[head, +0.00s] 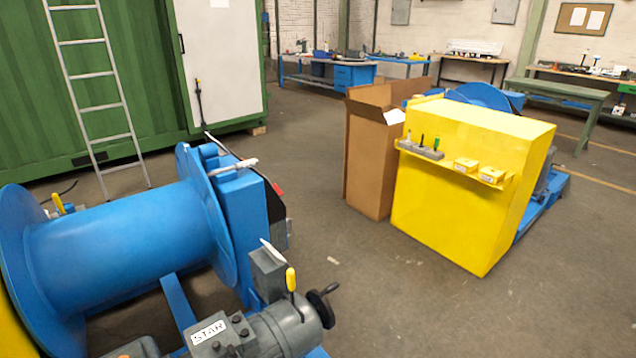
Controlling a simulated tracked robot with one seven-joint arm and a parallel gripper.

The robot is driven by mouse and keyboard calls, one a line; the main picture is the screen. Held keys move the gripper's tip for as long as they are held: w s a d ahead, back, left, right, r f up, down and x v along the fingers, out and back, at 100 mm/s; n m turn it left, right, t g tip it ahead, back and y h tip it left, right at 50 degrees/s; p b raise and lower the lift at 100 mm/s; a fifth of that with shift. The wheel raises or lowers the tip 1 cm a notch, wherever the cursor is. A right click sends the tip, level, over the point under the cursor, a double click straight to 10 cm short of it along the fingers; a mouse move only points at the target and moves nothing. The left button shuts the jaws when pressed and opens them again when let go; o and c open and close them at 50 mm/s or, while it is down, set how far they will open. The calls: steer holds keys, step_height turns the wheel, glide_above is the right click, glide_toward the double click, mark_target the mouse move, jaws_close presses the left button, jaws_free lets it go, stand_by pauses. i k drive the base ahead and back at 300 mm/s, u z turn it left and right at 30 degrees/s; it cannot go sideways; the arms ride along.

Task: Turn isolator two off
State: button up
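I cannot pick out an isolator marked two in the head view. Two small yellow boxes with pale labels, the left one (466,165) and the right one (491,174), sit on a ledge on the yellow cabinet (450,220). Their labels are too small to read. A grey box (401,12) and another grey box (505,11) hang on the far wall, without readable marks. My gripper is not in view.
A blue drum winch (125,245) with a grey motor (270,330) fills the left foreground. A cardboard box (371,160) stands against the yellow cabinet. A ladder (97,105) leans on a green container (120,60). The floor (345,280) between winch and cabinet is clear.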

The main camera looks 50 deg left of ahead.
mark_target(277, 189)
steer(key=z, duration=0.05)
steer(key=i, duration=3.1)
steer(key=u, duration=3.2)
steer(key=i, duration=0.6)
steer(key=u, duration=0.25)
